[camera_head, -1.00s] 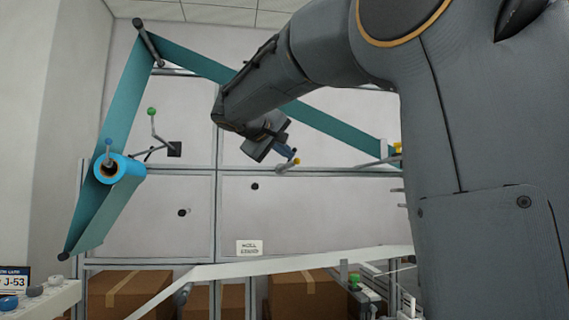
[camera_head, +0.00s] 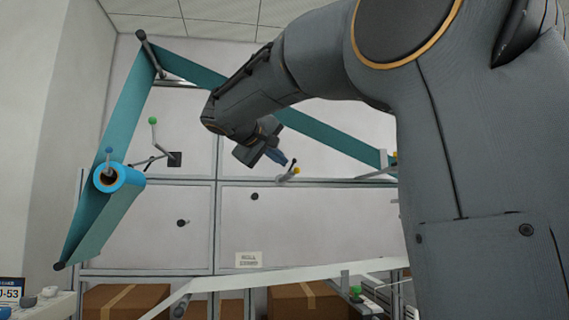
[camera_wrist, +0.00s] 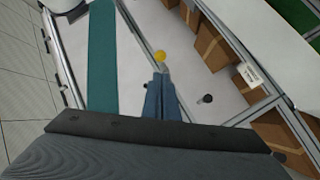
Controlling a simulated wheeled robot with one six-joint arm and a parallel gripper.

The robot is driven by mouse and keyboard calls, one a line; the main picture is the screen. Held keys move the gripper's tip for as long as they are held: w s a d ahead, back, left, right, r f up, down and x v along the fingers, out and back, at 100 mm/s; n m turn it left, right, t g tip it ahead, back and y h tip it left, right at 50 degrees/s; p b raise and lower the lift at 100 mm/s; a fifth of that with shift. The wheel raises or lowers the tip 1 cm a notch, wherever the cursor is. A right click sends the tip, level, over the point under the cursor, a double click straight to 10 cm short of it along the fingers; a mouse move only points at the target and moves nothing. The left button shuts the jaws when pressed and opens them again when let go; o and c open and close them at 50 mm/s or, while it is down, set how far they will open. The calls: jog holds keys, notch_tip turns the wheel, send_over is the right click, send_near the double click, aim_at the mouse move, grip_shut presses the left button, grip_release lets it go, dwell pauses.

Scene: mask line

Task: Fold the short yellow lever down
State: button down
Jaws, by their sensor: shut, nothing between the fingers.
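The short lever with a yellow knob (camera_head: 296,170) sticks up and right from the panel rail in the head view. Its yellow knob also shows in the wrist view (camera_wrist: 160,57), just beyond my fingertips. My gripper (camera_head: 282,161) is shut and empty, with its blue fingers close to the upper left of the knob. In the wrist view the closed fingers (camera_wrist: 161,80) point at the knob and hide part of the lever. I cannot tell whether they touch it.
A teal web (camera_head: 115,115) runs over rollers around the panel, passing behind my arm. A blue roll (camera_head: 125,178) and a green-knobbed lever (camera_head: 153,121) are at left. Another yellow knob (camera_head: 394,157) is at right. Cardboard boxes (camera_head: 125,300) sit below.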

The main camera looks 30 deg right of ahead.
jog(key=b+v, duration=0.1)
jog(key=v, duration=1)
jog(key=shift+w+a, duration=0.25)
jog(key=s+a+f+n+g+y+p, duration=0.1)
jog(key=s+f+n+g+y+p, duration=0.15)
jog(key=f, duration=1.55)
jog(key=s+a+f+n+g+y+p, duration=0.15)
jog(key=f+y, duration=0.25)
jog(key=f, duration=1.3)
jog(key=s+a+f+m+g+y+p, duration=0.1)
jog(key=s+a+f+m+g+y, duration=0.1)
jog(key=s+f, duration=0.8)
jog(key=s+a+f+m+g+y+p, duration=0.1)
jog(key=s+f+m+g+y+p, duration=0.1)
jog(key=s+f, duration=0.9)
jog(key=shift+a+f+g+y, duration=0.45)
jog(key=shift+g+y, duration=0.25)
jog(key=shift+y, duration=0.25)
jog(key=shift+s, duration=0.15)
